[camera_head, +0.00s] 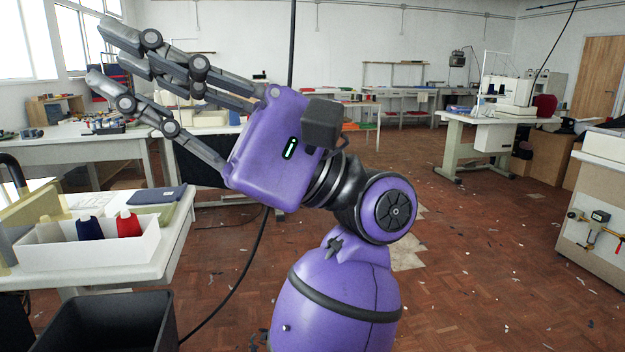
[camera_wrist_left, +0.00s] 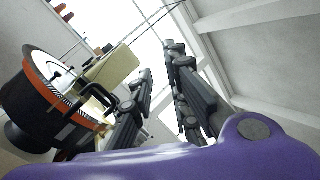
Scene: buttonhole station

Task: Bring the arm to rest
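My left arm, purple with dark joints, rises from the bottom centre of the head view and bends up and to the left. My left gripper (camera_head: 98,52) is raised at the upper left, its dark jointed fingers pointing up and left toward the windows. The fingers are spread with a gap between the tips and nothing between them. In the left wrist view the gripper (camera_wrist_left: 157,60) also shows its fingers apart and empty, against the bright window and ceiling. My right gripper is not in view.
A white tray (camera_head: 95,255) with thread cones stands on a table (camera_head: 150,272) at the left, beside folded cloth (camera_head: 145,196). A black bin (camera_head: 105,325) is below. A sewing machine table (camera_head: 455,120) stands at the back right. The wooden floor right of my arm is mostly clear.

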